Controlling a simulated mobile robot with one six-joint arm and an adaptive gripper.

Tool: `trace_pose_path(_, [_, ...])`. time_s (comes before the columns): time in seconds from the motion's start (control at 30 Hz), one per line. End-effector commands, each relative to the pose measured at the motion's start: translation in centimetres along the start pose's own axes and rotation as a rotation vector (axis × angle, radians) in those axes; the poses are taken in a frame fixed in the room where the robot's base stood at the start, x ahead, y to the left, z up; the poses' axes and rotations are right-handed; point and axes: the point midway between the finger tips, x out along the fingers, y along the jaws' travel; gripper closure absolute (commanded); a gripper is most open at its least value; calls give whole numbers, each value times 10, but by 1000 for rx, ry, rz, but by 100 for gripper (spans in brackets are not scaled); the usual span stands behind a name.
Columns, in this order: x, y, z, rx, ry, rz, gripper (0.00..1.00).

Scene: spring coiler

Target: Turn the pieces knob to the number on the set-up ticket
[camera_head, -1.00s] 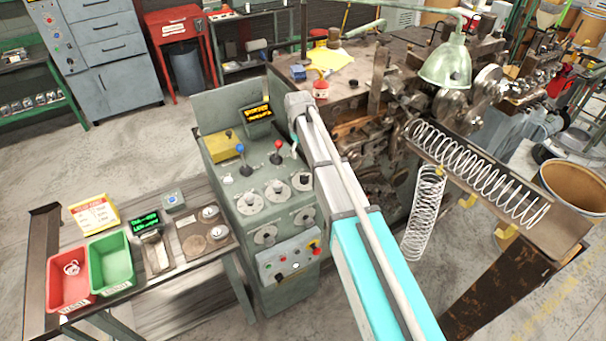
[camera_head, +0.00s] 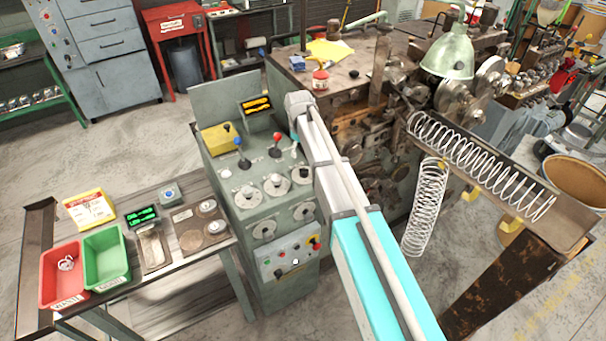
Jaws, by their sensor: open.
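The green-grey control console (camera_head: 214,165) stands at the centre. Several round dial knobs with pale plates sit on it, among them an upper left one (camera_head: 249,197), an upper middle one (camera_head: 276,185) and a lower left one (camera_head: 264,229). I cannot read their labels or tell which is the pieces knob. A yellow-edged card (camera_head: 89,209), which looks like the set-up ticket, stands on the side table; its number is too small to read. My arm reaches past the console's right side and covers part of it. My gripper is hidden behind the arm.
Blue and red ball levers (camera_head: 238,142) and an amber display (camera_head: 256,105) rise from the console. The side table (camera_head: 40,240) holds red (camera_head: 62,288) and green bins (camera_head: 105,258). The coiling machine and a chute (camera_head: 560,222) with a long spring stand at right.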

Motion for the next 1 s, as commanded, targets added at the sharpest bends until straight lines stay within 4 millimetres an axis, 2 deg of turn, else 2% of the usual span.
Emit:
trace_pose_path(0.03, [8, 0, 0, 0, 0, 0, 13])
trace_pose_path(1.0, [81, -1, -1, -2, 0, 0, 13])
